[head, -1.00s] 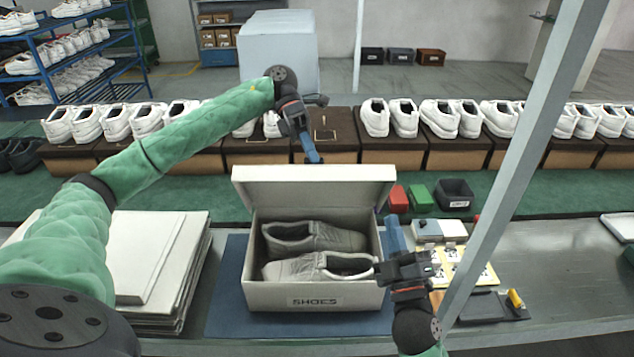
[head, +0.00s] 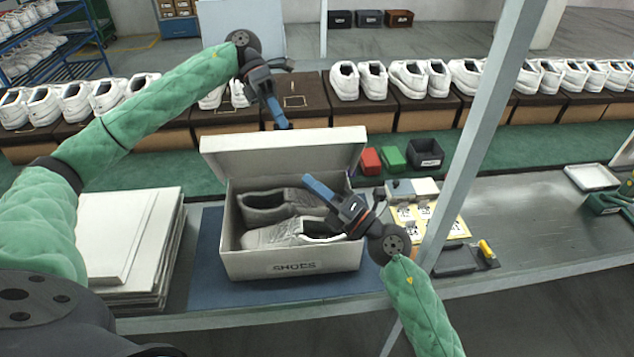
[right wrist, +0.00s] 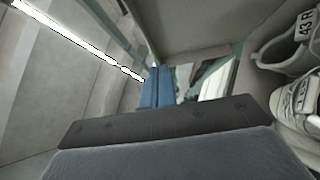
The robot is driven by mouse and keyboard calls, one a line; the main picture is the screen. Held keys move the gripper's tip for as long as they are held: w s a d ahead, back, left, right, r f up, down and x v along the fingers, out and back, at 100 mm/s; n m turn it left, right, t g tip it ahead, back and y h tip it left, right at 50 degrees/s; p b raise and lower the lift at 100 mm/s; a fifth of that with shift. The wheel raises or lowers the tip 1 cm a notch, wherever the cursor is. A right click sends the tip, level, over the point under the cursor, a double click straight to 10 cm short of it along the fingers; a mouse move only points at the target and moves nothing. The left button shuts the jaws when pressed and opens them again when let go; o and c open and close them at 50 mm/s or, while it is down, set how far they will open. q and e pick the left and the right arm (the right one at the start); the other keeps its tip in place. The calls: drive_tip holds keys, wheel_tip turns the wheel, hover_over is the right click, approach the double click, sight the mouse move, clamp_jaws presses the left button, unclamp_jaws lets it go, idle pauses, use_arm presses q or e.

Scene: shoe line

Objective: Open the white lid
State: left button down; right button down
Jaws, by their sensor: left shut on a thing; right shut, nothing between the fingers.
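The white lid (head: 283,153) stands raised at the back of the white shoe box (head: 292,263), its inner side facing me. Two light grey shoes (head: 285,232) lie inside the box. My left gripper (head: 284,125) is at the lid's top edge, shut on the lid; the exact contact is hard to see. My right gripper (head: 308,180) is shut and empty over the right part of the box, in front of the lid. Its blue fingers also show in the right wrist view (right wrist: 154,88), with the shoes (right wrist: 295,75) at the right edge.
A blue mat (head: 205,270) lies under the box. A stack of flat white boards (head: 135,240) is left. Red (head: 371,161), green (head: 392,158) and black (head: 426,153) bins stand right of the lid. A grey post (head: 480,130) rises at the right. Shoes on boxes line the back.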

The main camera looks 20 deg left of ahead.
sight(288, 148)
use_arm(q)
drive_tip(key=shift+r, duration=0.1)
use_arm(e)
drive_tip(key=shift+w+a+r, duration=0.7)
drive_tip(key=shift+a, duration=0.7)
drive_tip(key=shift+w+a+r, duration=0.75)
drive_tip(key=shift+a, duration=0.6)
drive_tip(key=shift+w+a+r, duration=0.7)
drive_tip(key=shift+a, duration=0.7)
